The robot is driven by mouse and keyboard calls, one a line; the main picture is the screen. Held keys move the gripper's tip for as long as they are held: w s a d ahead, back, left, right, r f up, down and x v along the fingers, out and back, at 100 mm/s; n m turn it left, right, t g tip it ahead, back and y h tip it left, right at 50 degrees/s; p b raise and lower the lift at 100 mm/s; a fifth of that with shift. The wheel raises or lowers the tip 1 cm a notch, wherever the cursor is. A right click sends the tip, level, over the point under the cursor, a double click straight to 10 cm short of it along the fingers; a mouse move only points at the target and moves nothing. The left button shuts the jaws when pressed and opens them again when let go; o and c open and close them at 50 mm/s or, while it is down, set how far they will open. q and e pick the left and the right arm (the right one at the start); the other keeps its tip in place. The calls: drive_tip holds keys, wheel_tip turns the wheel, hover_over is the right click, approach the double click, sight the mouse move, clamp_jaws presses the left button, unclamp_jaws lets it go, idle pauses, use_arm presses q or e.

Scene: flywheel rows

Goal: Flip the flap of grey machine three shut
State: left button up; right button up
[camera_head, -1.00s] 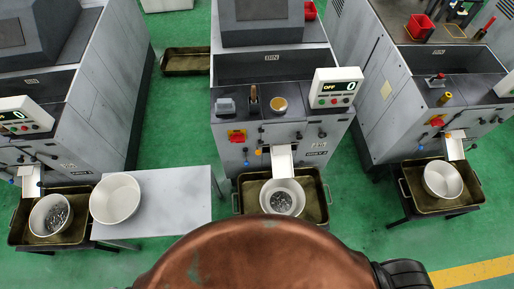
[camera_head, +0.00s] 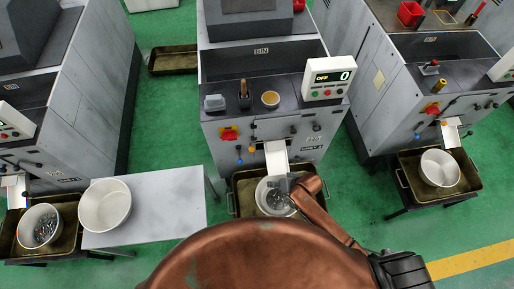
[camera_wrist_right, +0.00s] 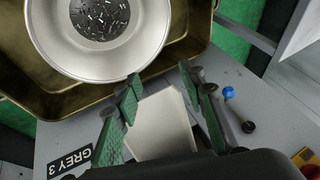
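Grey machine three (camera_head: 265,130) is the middle machine, and its "GREY 3" label (camera_wrist_right: 70,161) reads in the right wrist view. Its pale flap (camera_head: 276,157) sticks out low on the front, open and sloping down towards a white bowl (camera_head: 262,195) of small metal parts. The flap also shows in the wrist view (camera_wrist_right: 160,122), between the green-padded fingers. My right gripper (camera_wrist_right: 160,78) is open around the flap; contact cannot be told. In the head view the right gripper (camera_head: 288,186) is over the bowl, partly hiding it. My left gripper is not in view.
The bowl stands in a brass-coloured tray (camera_head: 246,188). A grey side table (camera_head: 175,200) with an empty white bowl (camera_head: 105,206) is to the left. Similar machines stand left and right. Small knobs and a blue-tipped lever (camera_wrist_right: 229,93) are beside the flap.

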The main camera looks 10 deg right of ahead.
drive_tip(key=w+a+r+g+y+b, duration=0.15)
drive_tip(key=w+a+r, duration=0.25)
drive_tip(key=a+r, duration=0.8)
drive_tip(key=m+g+h, duration=0.1)
drive_tip(key=m, duration=0.4)
approach(251, 148)
wheel_tip(251, 148, down, 5)
drive_tip(key=w, duration=0.2)
drive_tip(key=b+x, duration=0.1)
drive_tip(key=x, duration=0.2)
drive_tip(key=b+x, duration=0.1)
drive_tip(key=x, duration=0.3)
drive_tip(key=shift+s+a+f+b, duration=0.1)
drive_tip(key=shift+s+a+b, duration=0.05)
drive_tip(key=shift+a+b, duration=0.3)
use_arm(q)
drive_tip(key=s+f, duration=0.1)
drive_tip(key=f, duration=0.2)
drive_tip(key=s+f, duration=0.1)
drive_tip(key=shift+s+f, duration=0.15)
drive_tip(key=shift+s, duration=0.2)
use_arm(e)
drive_tip(key=shift+c, duration=0.5)
clamp_jaws()
